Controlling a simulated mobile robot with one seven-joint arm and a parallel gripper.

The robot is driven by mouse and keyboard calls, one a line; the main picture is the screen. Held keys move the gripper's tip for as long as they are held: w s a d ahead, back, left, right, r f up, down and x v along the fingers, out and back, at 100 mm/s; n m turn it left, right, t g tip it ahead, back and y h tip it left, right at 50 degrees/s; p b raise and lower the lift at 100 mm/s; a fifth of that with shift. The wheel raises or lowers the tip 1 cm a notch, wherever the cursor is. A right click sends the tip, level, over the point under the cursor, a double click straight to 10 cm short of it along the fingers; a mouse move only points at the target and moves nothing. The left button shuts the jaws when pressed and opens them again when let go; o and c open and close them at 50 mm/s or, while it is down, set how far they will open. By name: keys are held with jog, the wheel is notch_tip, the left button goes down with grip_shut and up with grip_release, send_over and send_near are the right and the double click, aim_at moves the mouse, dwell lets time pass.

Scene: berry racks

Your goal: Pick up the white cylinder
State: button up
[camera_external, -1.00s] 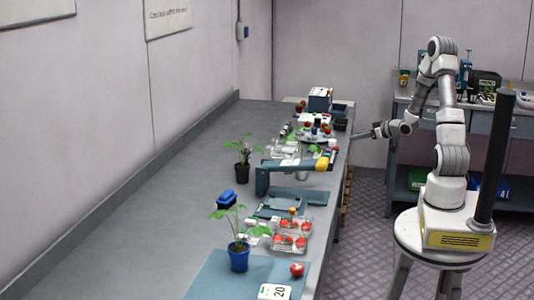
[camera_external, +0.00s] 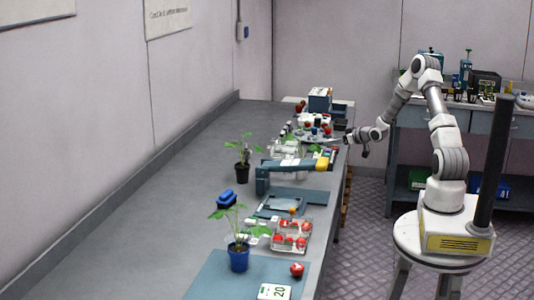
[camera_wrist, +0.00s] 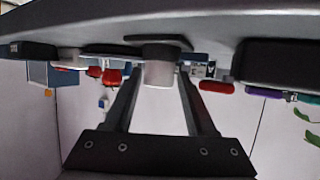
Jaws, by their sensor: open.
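In the wrist view, which looks upside down, the white cylinder (camera_wrist: 160,73) stands on a dark round base under the grey surface at the top. My gripper (camera_wrist: 160,84) is open, and its two dark fingers point at the cylinder, one on each side in the picture. I cannot tell whether the fingertips are around it or short of it. In the external view my gripper (camera_external: 347,142) is at the right edge of the long bench, near its far end. The cylinder is too small to pick out there among the clutter.
The long grey bench (camera_external: 150,220) holds a blue-yellow arched device (camera_external: 290,165), potted plants and berry punnets (camera_external: 291,238). In the wrist view, red berries (camera_wrist: 111,77) lie left of the cylinder and a red object (camera_wrist: 215,87) lies right. The bench's left side is mostly clear.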

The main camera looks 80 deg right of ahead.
jog(key=x, duration=0.3)
jog(key=shift+w+d+f, duration=0.15)
jog(key=shift+f, duration=0.05)
grip_shut()
